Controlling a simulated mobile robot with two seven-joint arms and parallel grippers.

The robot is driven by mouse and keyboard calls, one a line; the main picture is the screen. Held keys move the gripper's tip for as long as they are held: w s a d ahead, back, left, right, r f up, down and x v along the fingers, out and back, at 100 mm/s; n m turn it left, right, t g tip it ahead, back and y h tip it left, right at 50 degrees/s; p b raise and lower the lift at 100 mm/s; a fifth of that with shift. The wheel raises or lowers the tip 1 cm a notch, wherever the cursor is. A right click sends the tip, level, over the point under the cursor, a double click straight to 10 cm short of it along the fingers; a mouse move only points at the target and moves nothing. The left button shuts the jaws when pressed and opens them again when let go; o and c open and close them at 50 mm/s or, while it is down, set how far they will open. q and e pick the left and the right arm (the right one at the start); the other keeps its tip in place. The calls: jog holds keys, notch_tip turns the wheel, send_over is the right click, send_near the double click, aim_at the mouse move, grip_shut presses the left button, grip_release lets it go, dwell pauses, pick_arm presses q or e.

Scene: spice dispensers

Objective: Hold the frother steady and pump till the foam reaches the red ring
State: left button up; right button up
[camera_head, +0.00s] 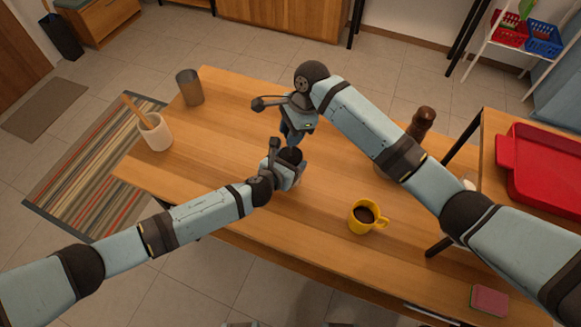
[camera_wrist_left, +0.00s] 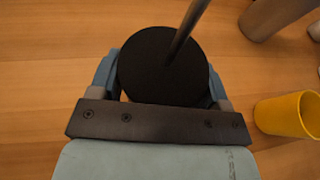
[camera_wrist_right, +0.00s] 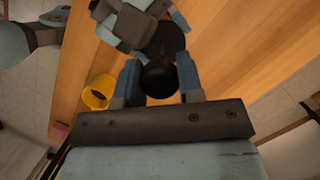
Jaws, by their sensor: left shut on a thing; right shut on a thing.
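The frother stands on the wooden table, mostly hidden by my grippers. Its round black lid (camera_wrist_left: 150,75) and thin metal rod (camera_wrist_left: 186,28) show in the left wrist view; the lid is a small dark patch in the head view (camera_head: 291,156). My left gripper (camera_head: 286,172) is shut around the frother's body, below the lid. My right gripper (camera_head: 291,137) is above it, shut on the black plunger knob (camera_wrist_right: 159,80), with a blue finger on each side. The foam and the red ring are hidden from every view.
A yellow mug (camera_head: 362,220) of dark liquid stands right of the grippers. A pepper mill (camera_head: 422,121) is behind my right arm. A white crock (camera_head: 155,136) with a wooden utensil and a grey-brown cup (camera_head: 189,90) stand left. A sponge (camera_head: 489,301) lies front right.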

aim_at(291, 155)
jog(key=shift+r, duration=0.45)
jog(key=shift+f, duration=0.1)
jog(key=shift+f, duration=3.1)
jog(key=shift+r, duration=3.2)
jog(key=shift+f, duration=0.15)
